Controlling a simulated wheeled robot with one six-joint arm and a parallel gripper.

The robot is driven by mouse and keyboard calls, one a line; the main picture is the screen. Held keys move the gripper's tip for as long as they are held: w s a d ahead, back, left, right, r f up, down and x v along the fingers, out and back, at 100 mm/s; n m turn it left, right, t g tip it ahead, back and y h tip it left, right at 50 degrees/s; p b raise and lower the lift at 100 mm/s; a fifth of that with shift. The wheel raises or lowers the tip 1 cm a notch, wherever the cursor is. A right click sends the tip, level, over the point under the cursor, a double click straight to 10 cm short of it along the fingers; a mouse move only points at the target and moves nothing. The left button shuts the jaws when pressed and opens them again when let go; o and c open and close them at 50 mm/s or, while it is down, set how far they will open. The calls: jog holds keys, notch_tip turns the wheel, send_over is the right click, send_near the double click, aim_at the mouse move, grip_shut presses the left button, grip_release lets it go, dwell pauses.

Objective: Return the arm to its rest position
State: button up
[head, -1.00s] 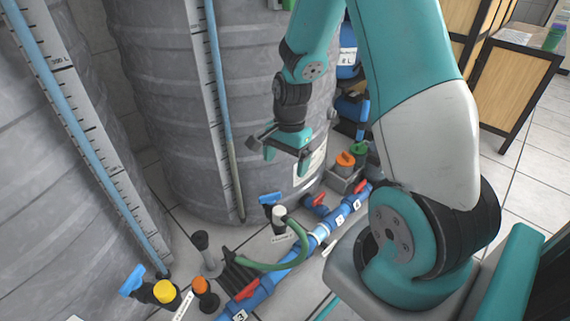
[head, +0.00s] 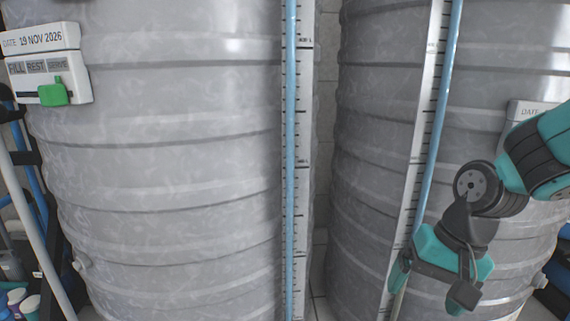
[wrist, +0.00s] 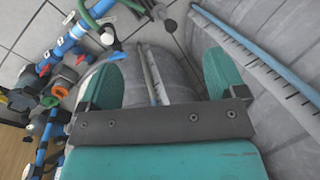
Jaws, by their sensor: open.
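My gripper (head: 432,284) hangs at the lower right of the head view, fingers pointing down. It is open with nothing between the fingers, in front of the right grey tank (head: 375,165). In the wrist view my gripper (wrist: 160,62) shows two teal fingers spread apart, with a tank and its gauge strip behind the gap. My forearm enters the head view from the right edge. The rest of my arm is out of that view.
A large ribbed grey tank (head: 180,170) fills the left of the head view, with a FILL/REST/SERVE sign (head: 30,72) and green slider (head: 53,93). A gauge strip (head: 305,180) stands between the tanks. Blue pipework (wrist: 62,48) runs across the floor in the wrist view.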

jog(key=s+a+r+n+y+p, duration=0.1)
jog(key=s+a+r+n+p, duration=0.1)
jog(key=s+a+r+n, duration=0.75)
notch_tip(320, 180, up, 38)
jog(key=s+d+n+p, duration=0.1)
jog(key=s+p, duration=0.1)
jog(key=p, duration=3.6)
jog(key=shift+d, duration=0.15)
